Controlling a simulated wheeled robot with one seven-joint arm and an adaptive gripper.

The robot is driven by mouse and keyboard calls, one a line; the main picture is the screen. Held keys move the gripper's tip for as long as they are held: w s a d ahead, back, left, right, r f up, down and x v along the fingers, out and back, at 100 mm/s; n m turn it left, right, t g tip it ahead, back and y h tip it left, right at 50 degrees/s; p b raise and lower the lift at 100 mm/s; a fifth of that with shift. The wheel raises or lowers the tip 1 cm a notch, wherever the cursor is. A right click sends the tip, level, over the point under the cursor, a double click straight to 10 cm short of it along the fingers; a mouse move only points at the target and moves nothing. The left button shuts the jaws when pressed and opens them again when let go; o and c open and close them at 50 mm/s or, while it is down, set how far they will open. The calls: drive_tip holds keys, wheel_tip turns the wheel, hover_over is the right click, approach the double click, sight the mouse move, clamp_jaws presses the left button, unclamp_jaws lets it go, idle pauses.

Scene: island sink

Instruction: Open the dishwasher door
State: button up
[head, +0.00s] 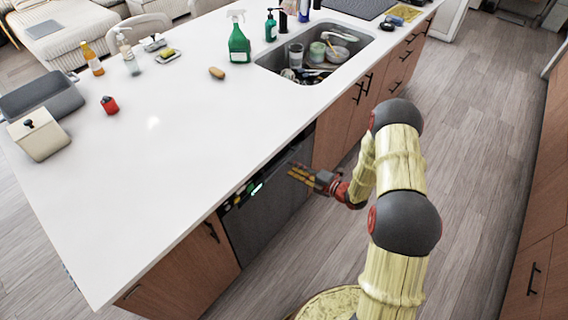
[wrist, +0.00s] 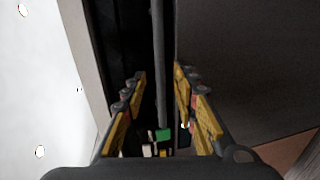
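The dishwasher door (head: 268,222) is a dark grey panel under the white counter, flush with the cabinets and looking shut. Small coloured controls (head: 238,196) show along its top left, and also between the finger bases in the wrist view (wrist: 163,135). My gripper (head: 296,170) is in front of the door's upper part, near its right side. In the wrist view my gripper (wrist: 160,76) is open, with one finger each side of a long grey bar (wrist: 158,50) along the door's top. I cannot tell whether the fingers touch the bar.
The white counter (head: 150,150) overhangs just beside my gripper, with its edge close to the left finger in the wrist view. Wood cabinets (head: 190,270) flank the dishwasher. The sink (head: 315,60) holds dishes. The wooden floor (head: 470,150) to the right is clear.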

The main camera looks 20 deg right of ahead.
sight(284, 162)
drive_tip(key=b+x, duration=0.1)
drive_tip(key=x, duration=0.5)
drive_tip(key=shift+s, duration=0.1)
drive_tip(key=shift+c, duration=1.2)
clamp_jaws()
